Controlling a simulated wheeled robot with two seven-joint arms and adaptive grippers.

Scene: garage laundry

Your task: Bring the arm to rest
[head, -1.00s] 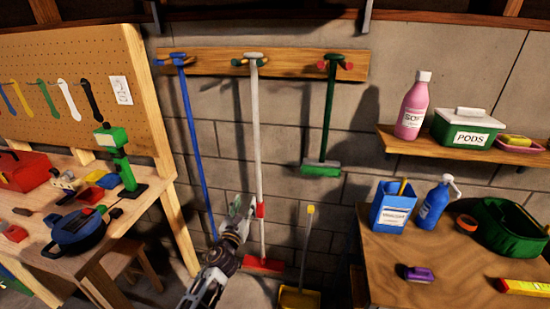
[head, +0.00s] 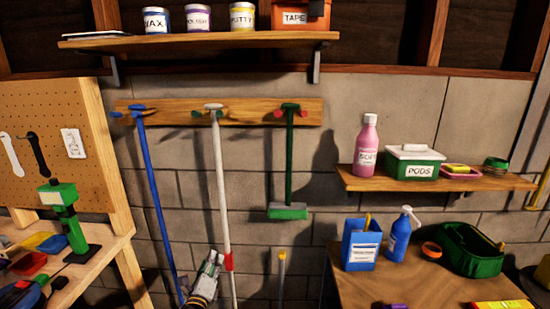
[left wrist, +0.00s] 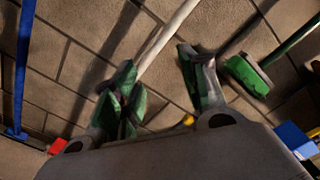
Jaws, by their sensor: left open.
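My left gripper (head: 211,263) shows low in the head view, its arm cut off by the bottom edge. Its green-padded fingers are spread apart in the left wrist view (left wrist: 160,88), with nothing held between them. The white pole (head: 221,190) with a red collar hangs just right of the gripper in the head view. In the left wrist view the white pole (left wrist: 168,35) runs down behind the left finger; I cannot tell whether they touch. My right gripper is not in view.
A blue pole (head: 155,195) and a green broom (head: 288,211) hang from the wooden rack (head: 255,112). A workbench (head: 105,250) stands left. A wooden table (head: 345,290) with a blue box (head: 361,245) and spray bottle (head: 400,236) stands right. Shelves hold cans and bottles.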

